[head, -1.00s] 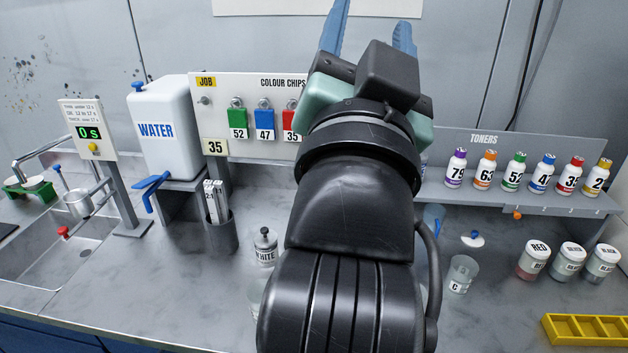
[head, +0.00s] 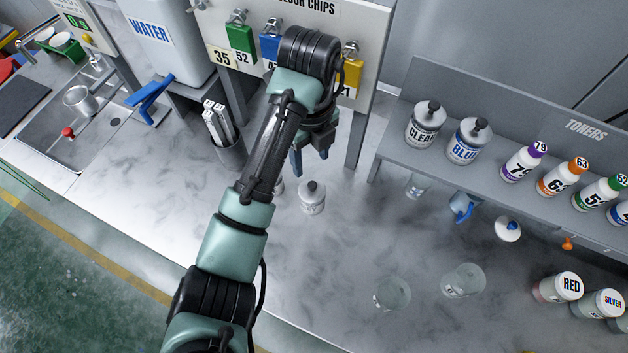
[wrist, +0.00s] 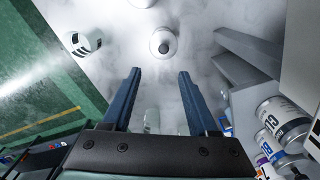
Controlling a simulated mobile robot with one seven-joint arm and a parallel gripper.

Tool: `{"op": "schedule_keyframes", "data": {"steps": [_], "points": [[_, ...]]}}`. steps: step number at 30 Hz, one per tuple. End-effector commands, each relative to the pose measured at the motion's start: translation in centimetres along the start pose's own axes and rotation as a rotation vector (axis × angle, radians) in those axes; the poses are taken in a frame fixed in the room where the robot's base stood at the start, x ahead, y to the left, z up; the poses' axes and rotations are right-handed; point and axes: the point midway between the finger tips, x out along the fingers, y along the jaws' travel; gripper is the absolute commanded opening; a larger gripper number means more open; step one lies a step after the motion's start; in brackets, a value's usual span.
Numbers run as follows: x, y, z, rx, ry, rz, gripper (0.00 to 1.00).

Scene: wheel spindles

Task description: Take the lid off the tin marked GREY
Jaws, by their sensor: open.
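No label reading GREY can be made out. In the head view a tin with a dark knob on its lid (head: 313,197) stands upright on the bench, its label unreadable. Another tin (head: 278,186) is mostly hidden behind my arm. My gripper (head: 310,161) is open and empty, fingers pointing down above the bench near these tins. In the wrist view one knobbed tin (wrist: 163,43) lies just beyond the fingertips, between their lines. A second tin with dark lettering (wrist: 86,43) is further left. My open fingers (wrist: 160,74) touch neither.
Tins marked CLEAR (head: 426,125) and BLUE (head: 468,141) stand on the toner shelf (head: 400,152). A holder of sticks (head: 230,150) is left of my arm.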

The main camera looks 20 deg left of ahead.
Motion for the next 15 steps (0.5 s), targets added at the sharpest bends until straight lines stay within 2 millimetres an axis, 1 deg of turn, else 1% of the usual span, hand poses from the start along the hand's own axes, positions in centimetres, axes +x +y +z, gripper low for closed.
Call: {"op": "schedule_keyframes", "data": {"steps": [1,6,10,15], "points": [[1.8,-0.1,-0.2,0.001,0.003,-0.001,0.6],[4.2,-0.2,-0.1,0.0,0.0,-0.004,0.6],[5.7,-0.2,0.0,-0.002,0.0,-0.004,0.6],[6.3,-0.2,0.1,-0.002,-0.002,-0.004,0.6]]}}
